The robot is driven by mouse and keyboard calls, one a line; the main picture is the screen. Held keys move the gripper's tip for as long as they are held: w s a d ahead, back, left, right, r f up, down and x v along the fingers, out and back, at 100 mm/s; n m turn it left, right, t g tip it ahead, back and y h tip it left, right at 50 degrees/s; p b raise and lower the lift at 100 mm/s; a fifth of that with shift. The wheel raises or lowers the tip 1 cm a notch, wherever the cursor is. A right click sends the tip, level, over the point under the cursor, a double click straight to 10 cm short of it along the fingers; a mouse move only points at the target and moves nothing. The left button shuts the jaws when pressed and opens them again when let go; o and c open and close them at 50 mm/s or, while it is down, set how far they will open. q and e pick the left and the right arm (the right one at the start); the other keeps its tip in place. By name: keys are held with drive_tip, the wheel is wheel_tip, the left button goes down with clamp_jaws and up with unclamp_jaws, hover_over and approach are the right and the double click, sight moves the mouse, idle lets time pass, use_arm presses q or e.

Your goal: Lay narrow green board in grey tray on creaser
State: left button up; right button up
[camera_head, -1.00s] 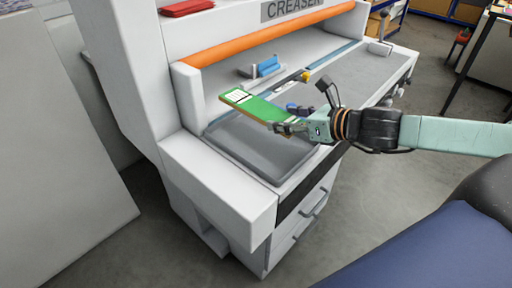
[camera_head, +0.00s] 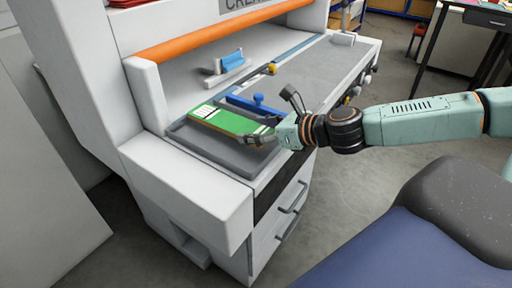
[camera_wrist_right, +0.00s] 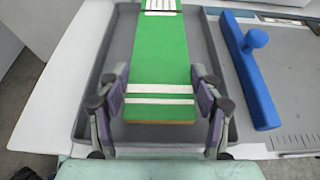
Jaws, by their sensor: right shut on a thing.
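The narrow green board (camera_head: 228,121) has white bands and a white label at its far end. My right gripper (camera_head: 268,138) is shut on its near end. In the right wrist view the board (camera_wrist_right: 160,55) lies between the two fingers of my right gripper (camera_wrist_right: 160,108), lengthwise over the grey tray (camera_wrist_right: 98,85). The grey tray (camera_head: 215,150) sits on the creaser (camera_head: 188,182). The board is over the tray's inside; I cannot tell whether it touches the floor of the tray. My left gripper is not in view.
A blue bar with a round knob (camera_head: 258,105) lies just right of the tray; it also shows in the right wrist view (camera_wrist_right: 250,70). A blue and grey block (camera_head: 230,65) stands farther back. An orange roller (camera_head: 215,35) spans above the bed. The grey bed (camera_head: 325,70) to the right is clear.

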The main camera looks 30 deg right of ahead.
sight(255, 149)
drive_tip(key=shift+s+a, duration=0.1)
drive_tip(key=shift+a, duration=0.2)
drive_tip(key=shift+s+a+f+b, duration=0.1)
drive_tip(key=shift+f+b, duration=0.25)
drive_tip(key=shift+b, duration=0.2)
drive_tip(key=f, duration=0.1)
drive_tip(key=f+b, duration=0.2)
drive_tip(key=shift+w+d, duration=0.25)
drive_tip(key=shift+d, duration=0.15)
drive_tip(key=shift+s+a+r, duration=0.2)
drive_tip(key=shift+a+r, duration=0.1)
drive_tip(key=shift+f+b, duration=0.15)
drive_tip(key=shift+b, duration=0.15)
drive_tip(key=o, duration=0.9)
drive_tip(key=shift+w+d+f, duration=0.15)
drive_tip(key=shift+d+f, duration=0.05)
drive_tip(key=shift+d, duration=0.05)
drive_tip(key=shift+c, duration=0.2)
drive_tip(key=shift+o, duration=1.4)
drive_tip(key=shift+a+r, duration=0.1)
drive_tip(key=shift+a, duration=0.1)
